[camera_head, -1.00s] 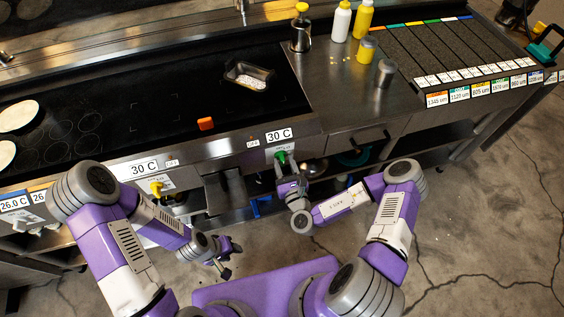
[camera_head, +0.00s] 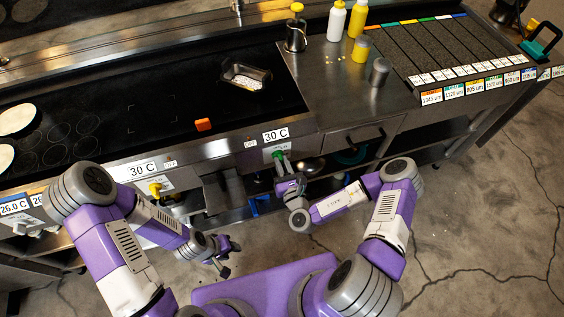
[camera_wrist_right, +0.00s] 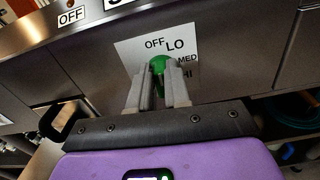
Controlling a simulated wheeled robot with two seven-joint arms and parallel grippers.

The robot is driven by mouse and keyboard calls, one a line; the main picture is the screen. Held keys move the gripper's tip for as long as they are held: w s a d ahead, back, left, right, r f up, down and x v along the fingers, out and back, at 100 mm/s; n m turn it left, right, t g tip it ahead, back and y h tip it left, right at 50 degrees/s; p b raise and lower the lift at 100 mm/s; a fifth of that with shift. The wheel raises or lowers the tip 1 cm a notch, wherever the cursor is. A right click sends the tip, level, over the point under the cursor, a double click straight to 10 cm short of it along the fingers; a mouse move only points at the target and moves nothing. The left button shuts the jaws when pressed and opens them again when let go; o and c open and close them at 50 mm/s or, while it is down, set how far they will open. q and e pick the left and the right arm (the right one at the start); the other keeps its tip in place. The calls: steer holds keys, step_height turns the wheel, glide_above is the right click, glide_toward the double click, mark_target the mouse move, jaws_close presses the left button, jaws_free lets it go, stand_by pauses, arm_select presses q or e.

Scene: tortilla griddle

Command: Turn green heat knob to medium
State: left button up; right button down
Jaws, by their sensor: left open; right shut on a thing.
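The green heat knob (camera_head: 278,154) is on the front panel below the right 30 C display. In the right wrist view the green knob (camera_wrist_right: 158,63) sits on a white plate (camera_wrist_right: 139,50) marked OFF, LO, MED and HI. My right gripper (camera_head: 282,164) is shut on the knob, and its two fingers (camera_wrist_right: 157,80) stand on either side of it. The fingers hide part of the knob, and I cannot tell exactly which mark it points to. My left gripper (camera_head: 227,258) is open and empty, low in front of the counter and away from the panel.
A yellow knob (camera_head: 155,189) sits left on the same panel. Bottles stand at the back right. The floor (camera_head: 440,200) at right is clear.

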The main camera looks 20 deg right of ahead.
steer(key=m+p, duration=0.6)
steer(key=shift+d+m+p, duration=0.3)
steer(key=shift+d+p, duration=0.1)
steer(key=shift+d+f+m+p, duration=0.1)
steer(key=shift+f+m+p, duration=0.2)
steer(key=shift+m, duration=1.05)
steer(key=shift+d+f+m+p, duration=0.1)
steer(key=shift+m+p, duration=0.3)
steer(key=shift+m, duration=1)
steer(key=shift+d+f+m+p, duration=0.1)
steer(key=shift+f+m+p, duration=0.2)
steer(key=shift+m, duration=1.05)
steer(key=shift+r, duration=0.1)
steer(key=c, duration=1.1)
jaws_free()
